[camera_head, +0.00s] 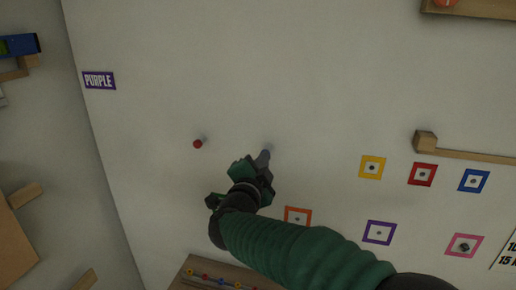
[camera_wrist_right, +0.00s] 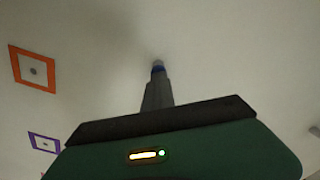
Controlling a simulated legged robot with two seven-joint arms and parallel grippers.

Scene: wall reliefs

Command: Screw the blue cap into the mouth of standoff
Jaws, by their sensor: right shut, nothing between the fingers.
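My right gripper (camera_head: 264,158) reaches up to the pale wall from below, its fingers shut and empty. In the wrist view the shut fingers (camera_wrist_right: 157,92) point at the wall. The blue cap (camera_wrist_right: 158,69) shows as a small blue band just past the fingertips. A small grey end, likely the standoff (camera_wrist_right: 158,61), shows beyond the band against the wall. How far the cap sits in the mouth cannot be told. In the head view the cap is not clearly seen behind the fingertips. My left gripper is not in view.
A red-tipped peg (camera_head: 198,143) sticks out of the wall left of my gripper. A purple sign (camera_head: 99,81) is at upper left. Coloured square frames, such as the orange one (camera_head: 298,216), are on the wall at right and below. A wooden bar (camera_head: 425,142) juts out at right.

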